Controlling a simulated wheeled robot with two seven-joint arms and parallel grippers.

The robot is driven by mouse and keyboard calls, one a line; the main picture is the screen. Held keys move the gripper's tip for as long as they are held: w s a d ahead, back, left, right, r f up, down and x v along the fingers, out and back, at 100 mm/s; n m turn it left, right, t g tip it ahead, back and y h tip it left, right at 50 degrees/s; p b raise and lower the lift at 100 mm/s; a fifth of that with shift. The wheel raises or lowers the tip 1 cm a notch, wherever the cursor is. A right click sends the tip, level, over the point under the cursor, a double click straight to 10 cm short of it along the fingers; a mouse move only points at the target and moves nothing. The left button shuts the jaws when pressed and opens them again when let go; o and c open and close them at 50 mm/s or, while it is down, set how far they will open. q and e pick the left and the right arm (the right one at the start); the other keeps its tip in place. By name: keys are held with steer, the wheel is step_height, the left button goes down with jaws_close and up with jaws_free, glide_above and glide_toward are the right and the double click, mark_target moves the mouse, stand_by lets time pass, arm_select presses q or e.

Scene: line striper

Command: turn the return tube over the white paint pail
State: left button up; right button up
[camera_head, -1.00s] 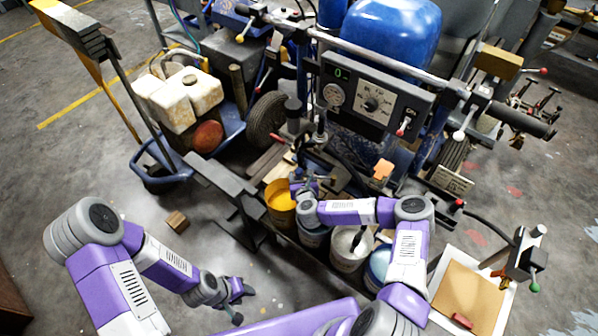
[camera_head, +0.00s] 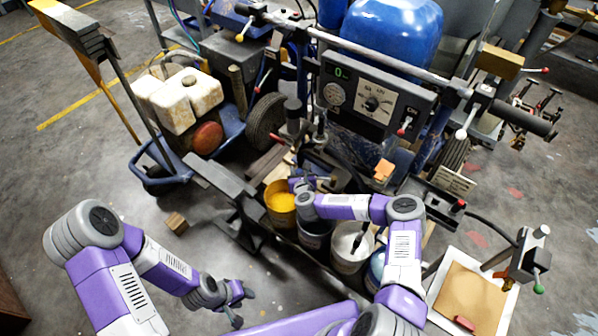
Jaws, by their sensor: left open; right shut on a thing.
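The white paint pail (camera_head: 346,262) stands in a row of pails in front of the machine, with pale paint and a dark stick-like thing in it. My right gripper (camera_head: 299,184) is shut at the back edge of the yellow paint pail (camera_head: 283,216), left of and behind the white pail. It appears to be on the return tube, but the jaws and what they hold are small and mostly hidden by my wrist. My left gripper (camera_head: 241,301) is open and empty, low over the floor at the front.
A dark pail (camera_head: 314,240) stands between the yellow and white pails, partly under my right wrist. A blue pail (camera_head: 376,272) is partly behind my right forearm. A control box (camera_head: 372,97) rises behind. A tray (camera_head: 468,297) is at right. Floor at left is mostly clear.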

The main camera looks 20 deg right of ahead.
jaws_close()
steer(key=shift+s, duration=0.15)
steer(key=s+d+n+g+y+b, duration=0.2)
steer(key=s+n+g+y+b, duration=0.3)
steer(key=s+n+y, duration=0.7)
steer(key=shift+s, duration=0.4)
